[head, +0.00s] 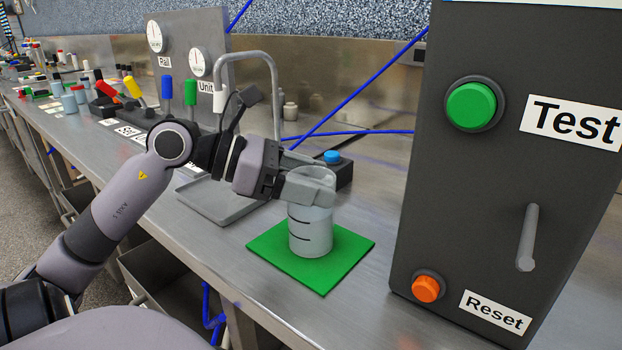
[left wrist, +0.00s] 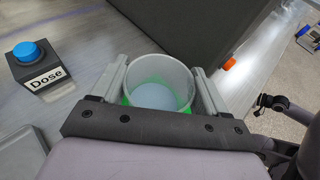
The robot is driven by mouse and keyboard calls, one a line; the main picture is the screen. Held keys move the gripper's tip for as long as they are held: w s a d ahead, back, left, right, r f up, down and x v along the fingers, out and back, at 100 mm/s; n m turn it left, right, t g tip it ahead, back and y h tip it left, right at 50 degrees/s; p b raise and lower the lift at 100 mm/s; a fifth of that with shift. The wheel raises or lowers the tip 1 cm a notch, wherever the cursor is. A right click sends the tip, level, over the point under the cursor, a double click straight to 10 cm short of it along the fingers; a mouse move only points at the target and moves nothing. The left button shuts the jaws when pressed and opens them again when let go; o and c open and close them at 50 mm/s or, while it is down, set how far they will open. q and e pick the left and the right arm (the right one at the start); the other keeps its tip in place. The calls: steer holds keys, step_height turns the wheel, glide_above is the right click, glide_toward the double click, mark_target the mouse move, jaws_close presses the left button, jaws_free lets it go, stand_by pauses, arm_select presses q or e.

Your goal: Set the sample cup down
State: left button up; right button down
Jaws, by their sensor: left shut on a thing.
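The sample cup (head: 311,228) is a clear, whitish cup with dark level marks. It stands upright over the green mat (head: 265,257) on the steel bench; whether its base touches the mat is hard to tell. My left gripper (head: 309,190) is shut on the cup near its rim, one finger on each side. In the left wrist view the cup (left wrist: 160,72) sits between the two fingers, with pale liquid or a pale bottom inside and green showing through its wall. My right gripper is not in view.
A dark cabinet with a green Test button (head: 471,105), a lever (head: 528,238) and an orange Reset button (head: 427,288) stands close on the right. A Dose box with a blue button (left wrist: 27,52) is behind the cup. A tap (head: 275,100) and grey tray (head: 225,203) are to the left.

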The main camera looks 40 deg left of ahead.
arm_select(q)
steer(key=o, duration=1.4)
steer(key=shift+f, duration=0.2)
steer(key=o, duration=0.4)
steer(key=shift+r, duration=0.1)
steer(key=shift+r, duration=0.25)
steer(key=shift+s+a, duration=0.15)
steer(key=b+v, duration=0.1)
steer(key=v, duration=1)
steer(key=shift+s+a+r, duration=0.1)
steer(key=shift+s+a, duration=0.1)
